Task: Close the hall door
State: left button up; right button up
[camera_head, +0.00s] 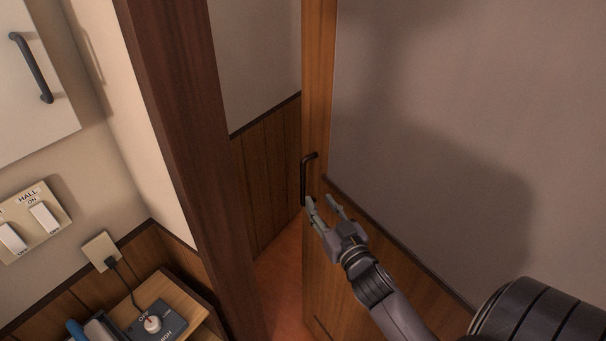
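The hall door (420,120) stands at the right, with a brown wooden edge, a pale upper panel and wood below. It is partly open, and a gap shows between it and the dark wooden door frame (185,130). A dark bar handle (304,180) is upright on the door's left edge. My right gripper (322,199) is just below and right of the handle, close to the door's face. Its two fingers are spread apart with nothing between them. I cannot tell whether a fingertip touches the handle. My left gripper is not in view.
Through the gap I see a reddish floor (282,290) and a wood-panelled wall (266,170). At the left are a HALL switch plate (38,222), a wall outlet (101,251), a white cabinet door (35,80) and a wooden shelf (170,290) with a dial box (158,322).

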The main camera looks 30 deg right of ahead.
aim_at(304, 180)
jog(key=w, duration=0.3)
jog(key=w+d+p, duration=0.1)
jog(key=w, duration=0.2)
jog(key=w+p, duration=0.1)
jog(key=w, duration=0.3)
jog(key=shift+d+r, duration=0.1)
jog(key=shift+d, duration=0.3)
jog(key=shift+w+d, duration=0.1)
jog(key=shift+w, duration=0.55)
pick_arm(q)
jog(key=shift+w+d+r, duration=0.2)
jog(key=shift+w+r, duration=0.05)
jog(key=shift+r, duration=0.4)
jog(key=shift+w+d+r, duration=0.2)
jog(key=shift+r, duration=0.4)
pick_arm(e)
jog(key=shift+c, duration=0.2)
grip_shut()
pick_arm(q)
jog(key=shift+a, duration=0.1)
